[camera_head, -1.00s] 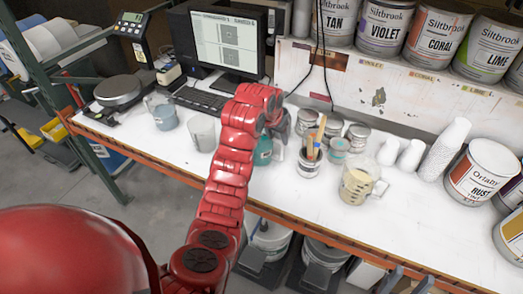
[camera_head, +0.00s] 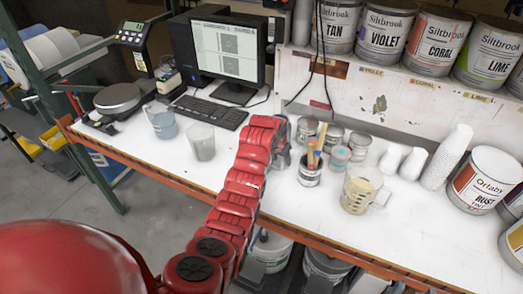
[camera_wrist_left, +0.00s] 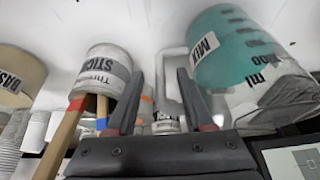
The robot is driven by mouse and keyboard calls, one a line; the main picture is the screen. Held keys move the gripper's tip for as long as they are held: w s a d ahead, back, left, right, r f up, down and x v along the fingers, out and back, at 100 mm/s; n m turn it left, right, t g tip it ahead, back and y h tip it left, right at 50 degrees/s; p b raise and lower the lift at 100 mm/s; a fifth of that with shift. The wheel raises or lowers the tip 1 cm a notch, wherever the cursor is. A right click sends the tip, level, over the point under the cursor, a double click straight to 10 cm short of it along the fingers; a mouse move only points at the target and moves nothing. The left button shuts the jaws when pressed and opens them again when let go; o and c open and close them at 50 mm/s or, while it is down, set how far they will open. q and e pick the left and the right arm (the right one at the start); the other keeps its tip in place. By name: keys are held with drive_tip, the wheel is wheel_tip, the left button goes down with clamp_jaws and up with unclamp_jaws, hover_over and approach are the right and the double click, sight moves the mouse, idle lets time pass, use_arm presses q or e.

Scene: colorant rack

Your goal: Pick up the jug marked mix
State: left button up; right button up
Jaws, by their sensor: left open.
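The jug marked mix (camera_wrist_left: 232,48) shows in the left wrist view at upper right, a clear jug with teal content, a MIX label and ml marks. Its pale handle (camera_wrist_left: 170,72) appears between or just beyond my left gripper's fingertips; contact cannot be told. My left gripper (camera_wrist_left: 157,82) is open, fingers spread. In the head view my left gripper (camera_head: 282,158) is by the can of sticks, partly covered by its own red arm. That arm hides the mix jug there. My right gripper is not in view.
The stick can (camera_head: 309,175) stands close to the right of my gripper; it also shows in the wrist view (camera_wrist_left: 108,62).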

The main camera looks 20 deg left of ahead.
use_arm(q)
drive_tip(key=shift+w+f, duration=0.25)
drive_tip(key=shift+f, duration=0.4)
clamp_jaws()
idle(1.0)
